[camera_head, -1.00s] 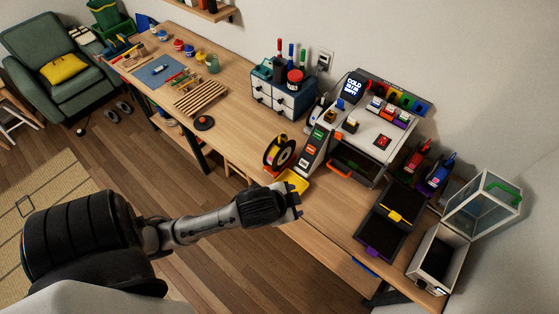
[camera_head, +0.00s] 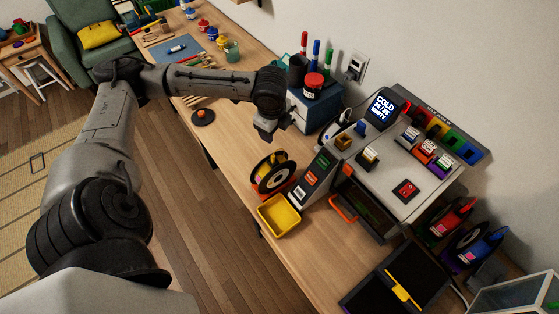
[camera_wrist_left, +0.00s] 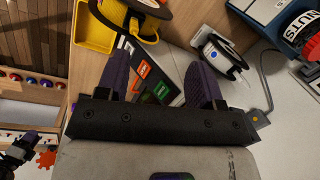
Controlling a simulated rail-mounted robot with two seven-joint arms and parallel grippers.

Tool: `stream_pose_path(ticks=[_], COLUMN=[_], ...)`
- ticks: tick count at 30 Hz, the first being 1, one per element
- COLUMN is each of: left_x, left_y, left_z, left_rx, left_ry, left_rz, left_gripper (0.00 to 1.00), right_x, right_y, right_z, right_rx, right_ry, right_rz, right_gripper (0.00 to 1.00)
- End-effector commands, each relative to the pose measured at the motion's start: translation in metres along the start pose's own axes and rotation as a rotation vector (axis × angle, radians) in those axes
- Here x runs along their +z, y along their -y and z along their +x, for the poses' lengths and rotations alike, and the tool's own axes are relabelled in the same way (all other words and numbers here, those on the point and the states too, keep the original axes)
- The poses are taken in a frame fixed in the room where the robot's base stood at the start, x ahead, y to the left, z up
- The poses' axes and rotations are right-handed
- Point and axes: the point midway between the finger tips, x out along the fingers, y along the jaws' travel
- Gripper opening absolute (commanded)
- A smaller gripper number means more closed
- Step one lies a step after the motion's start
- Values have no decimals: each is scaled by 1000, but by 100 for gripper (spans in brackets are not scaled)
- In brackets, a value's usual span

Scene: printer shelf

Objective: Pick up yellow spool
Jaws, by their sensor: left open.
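The yellow spool (camera_head: 271,174), yellow filament between black flanges, stands upright on the table in the head view, behind the yellow bin. In the left wrist view, a black spool with yellow (camera_wrist_left: 140,14) at the top edge is partly cut off. My left gripper (camera_head: 279,136) is open and empty, above and behind the spool, near the drawer unit. Its two dark fingers (camera_wrist_left: 160,78) show spread apart in the left wrist view, with no spool between them.
A yellow bin (camera_head: 279,215) stands in front of the spool at the table's front edge. A sloped button panel (camera_head: 314,178) and the printer (camera_head: 395,170) stand to the right. The drawer unit (camera_head: 314,108) with a red jar (camera_head: 313,85) is behind my gripper.

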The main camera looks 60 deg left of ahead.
Motion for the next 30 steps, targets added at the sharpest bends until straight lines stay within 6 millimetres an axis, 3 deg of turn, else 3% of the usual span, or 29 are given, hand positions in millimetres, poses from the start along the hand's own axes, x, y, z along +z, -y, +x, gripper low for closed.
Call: stream_pose_path(ticks=[4, 11, 21, 30], left_x=[-11, -12, -16, -18], left_y=[-20, -22, -31, -34], left_z=[-1, 4, 58, 83], left_rx=[137, 136, 136, 133], left_ry=[-88, -104, -103, -104], left_rz=[176, 325, 338, 337], left_gripper=[61, 61, 61, 61], right_x=[0, 11, 8, 8], right_y=[0, 0, -3, -2], right_z=[0, 2, 6, 8], right_rx=[0, 1, 8, 5], right_ry=[0, 24, 14, 13], right_rz=[0, -5, -12, -8], right_gripper=[43, 43, 43, 43])
